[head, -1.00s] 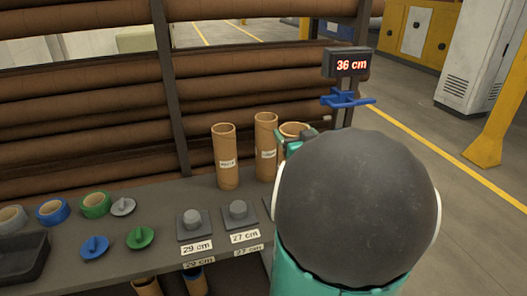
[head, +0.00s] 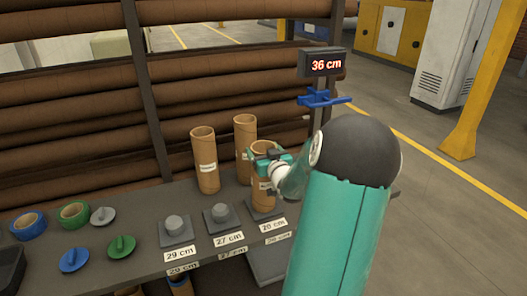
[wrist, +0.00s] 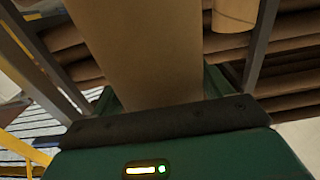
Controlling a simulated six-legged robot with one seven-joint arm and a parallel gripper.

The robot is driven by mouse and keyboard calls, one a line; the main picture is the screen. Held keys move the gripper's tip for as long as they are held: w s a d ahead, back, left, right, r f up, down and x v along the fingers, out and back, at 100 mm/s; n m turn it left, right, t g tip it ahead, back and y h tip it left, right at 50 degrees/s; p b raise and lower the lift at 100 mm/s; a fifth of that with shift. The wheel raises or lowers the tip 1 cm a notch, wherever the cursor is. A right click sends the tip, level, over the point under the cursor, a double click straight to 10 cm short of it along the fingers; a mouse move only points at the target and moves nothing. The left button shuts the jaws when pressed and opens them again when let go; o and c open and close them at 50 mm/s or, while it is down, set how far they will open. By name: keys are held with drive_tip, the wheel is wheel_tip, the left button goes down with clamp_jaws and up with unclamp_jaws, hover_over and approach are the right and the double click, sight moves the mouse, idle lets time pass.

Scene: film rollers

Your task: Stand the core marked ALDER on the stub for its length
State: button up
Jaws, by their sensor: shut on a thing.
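My gripper (head: 270,160) is shut on a brown cardboard core (head: 263,196), gripped near its top and held upright. Its label is too small to read. The core's lower end is at the third stub's plate (head: 278,212), tagged what looks like 28 cm; I cannot tell whether it is seated on the stub. The 29 cm stub (head: 175,225) and the 27 cm stub (head: 221,213) are bare. Two other labelled cores, one left (head: 206,170) and one further back (head: 244,130), stand behind the stubs, lettering unreadable. In the wrist view the held core (wrist: 140,45) fills the jaws.
A display (head: 325,65) reads 36 cm above a blue bracket (head: 318,98). Tape rolls (head: 74,214) and blue and green knobbed discs (head: 121,247) lie at the left of the bench. Large brown rolls (head: 80,130) are racked behind. More cores show below the bench.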

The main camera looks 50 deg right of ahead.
drive_tip(key=o, duration=1.7)
drive_tip(key=shift+f, duration=0.1)
drive_tip(key=shift+s+a, duration=0.1)
drive_tip(key=shift+s, duration=0.1)
drive_tip(key=v, duration=1.1)
drive_tip(key=shift+s+a, duration=0.2)
drive_tip(key=shift+s, duration=0.05)
drive_tip(key=shift+w, duration=0.1)
